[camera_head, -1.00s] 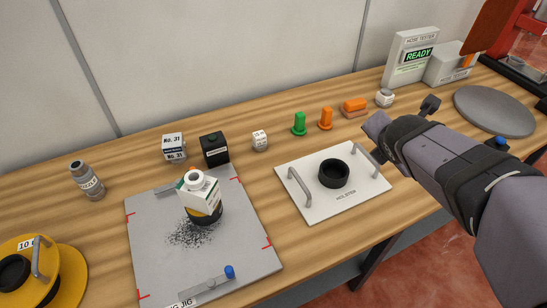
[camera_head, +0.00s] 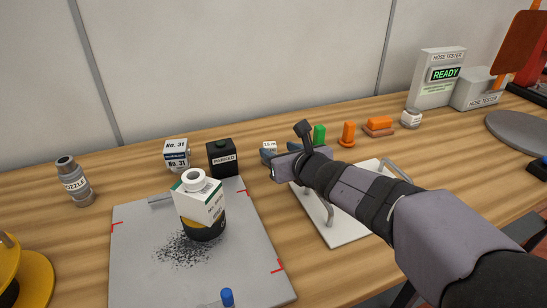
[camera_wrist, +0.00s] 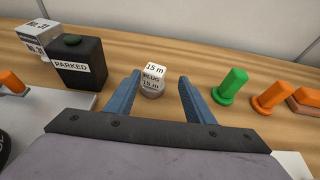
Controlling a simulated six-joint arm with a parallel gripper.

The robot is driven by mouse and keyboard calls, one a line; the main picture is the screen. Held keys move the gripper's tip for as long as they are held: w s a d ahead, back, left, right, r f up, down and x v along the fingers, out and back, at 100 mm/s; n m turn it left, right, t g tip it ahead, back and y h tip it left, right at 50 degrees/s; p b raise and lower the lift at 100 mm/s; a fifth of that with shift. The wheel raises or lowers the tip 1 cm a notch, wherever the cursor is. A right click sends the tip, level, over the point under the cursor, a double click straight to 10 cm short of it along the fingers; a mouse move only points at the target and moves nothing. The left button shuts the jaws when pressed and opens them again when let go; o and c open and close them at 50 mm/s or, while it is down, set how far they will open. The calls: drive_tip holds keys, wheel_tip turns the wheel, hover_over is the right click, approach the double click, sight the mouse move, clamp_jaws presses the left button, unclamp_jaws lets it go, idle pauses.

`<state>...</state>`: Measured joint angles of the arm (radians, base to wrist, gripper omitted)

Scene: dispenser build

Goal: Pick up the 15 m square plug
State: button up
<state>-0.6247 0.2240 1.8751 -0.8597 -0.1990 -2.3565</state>
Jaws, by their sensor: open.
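The 15 m square plug (camera_wrist: 152,80) is a small white block lettered "15 m PLUG 15 m" on a rounded grey lower part. It stands upright on the wooden table. In the wrist view it lies between the lines of my gripper's two blue fingers, just ahead of them and nearer the left one. My gripper (camera_wrist: 160,77) is open and empty. In the head view the plug (camera_head: 267,148) shows just past the end of my gripper (camera_head: 280,158), partly hidden by it.
A black "PARKED" block (camera_wrist: 77,67) stands left of the plug, with a white No. 31 block (camera_wrist: 37,40) beyond it. Green (camera_wrist: 231,85) and orange (camera_wrist: 270,97) pegs stand to the right. A grey jig board (camera_head: 140,260) holds a carton-like block (camera_head: 200,207). The holster plate (camera_head: 345,232) lies under my arm.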

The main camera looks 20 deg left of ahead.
sight(269, 144)
drive_tip(key=shift+r+p+x, duration=0.2)
drive_tip(key=shift+p+x, duration=0.2)
drive_tip(key=shift+x, duration=3.15)
drive_tip(key=shift+a, duration=0.15)
clamp_jaws()
